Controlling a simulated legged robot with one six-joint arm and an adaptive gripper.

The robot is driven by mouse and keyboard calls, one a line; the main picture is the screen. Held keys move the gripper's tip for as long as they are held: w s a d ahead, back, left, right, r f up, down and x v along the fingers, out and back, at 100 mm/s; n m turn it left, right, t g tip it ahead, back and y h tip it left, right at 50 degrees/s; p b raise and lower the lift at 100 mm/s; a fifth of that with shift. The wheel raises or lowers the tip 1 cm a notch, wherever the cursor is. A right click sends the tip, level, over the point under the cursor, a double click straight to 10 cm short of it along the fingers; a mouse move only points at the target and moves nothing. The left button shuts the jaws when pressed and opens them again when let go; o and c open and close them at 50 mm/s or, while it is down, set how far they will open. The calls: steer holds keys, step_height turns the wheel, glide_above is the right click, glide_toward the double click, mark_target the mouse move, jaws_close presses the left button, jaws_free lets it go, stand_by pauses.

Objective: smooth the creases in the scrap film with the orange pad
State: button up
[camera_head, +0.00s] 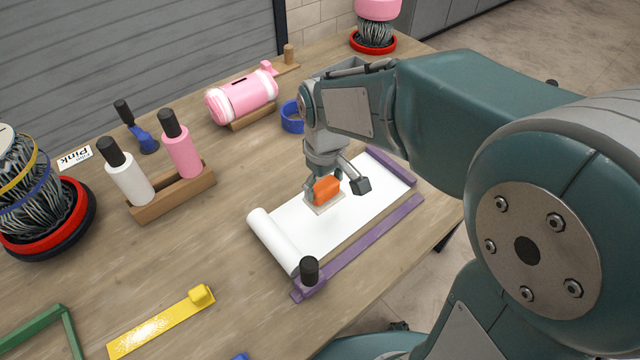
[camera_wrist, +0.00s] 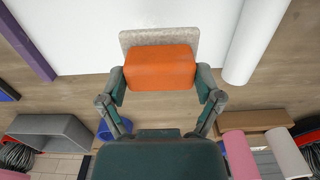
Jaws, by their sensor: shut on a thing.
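The orange pad (camera_head: 327,189) is an orange block on a flat, pale grey felt base. My gripper (camera_head: 337,186) is shut on the orange block, one finger on each side, as the wrist view (camera_wrist: 160,82) also shows. The felt base (camera_wrist: 135,39) lies over the white film (camera_head: 350,205); I cannot tell for sure whether it touches. The film is spread flat on a board between purple bars (camera_head: 390,165), with a white roll (camera_head: 272,240) at its left end. No creases can be made out on the visible film. The part under the pad is hidden.
A black-knobbed purple clamp (camera_head: 309,272) stands at the board's near left corner. A wooden rack (camera_head: 175,195) with white and pink bottles, a pink roll (camera_head: 242,98), a blue ring (camera_head: 292,117) and a yellow strip (camera_head: 160,322) are around it.

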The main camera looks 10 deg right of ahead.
steer(key=shift+a+f, duration=0.5)
steer(key=shift+f, duration=0.2)
steer(key=shift+a+f, duration=0.1)
steer(key=shift+f, duration=0.35)
steer(key=shift+d+f, duration=0.2)
steer(key=shift+f, duration=0.45)
steer(key=shift+d+f, duration=0.15)
steer(key=shift+f, duration=0.5)
steer(key=shift+a, duration=0.1)
steer(key=o, duration=0.5)
steer(key=shift+c, duration=0.2)
steer(key=c, duration=0.6)
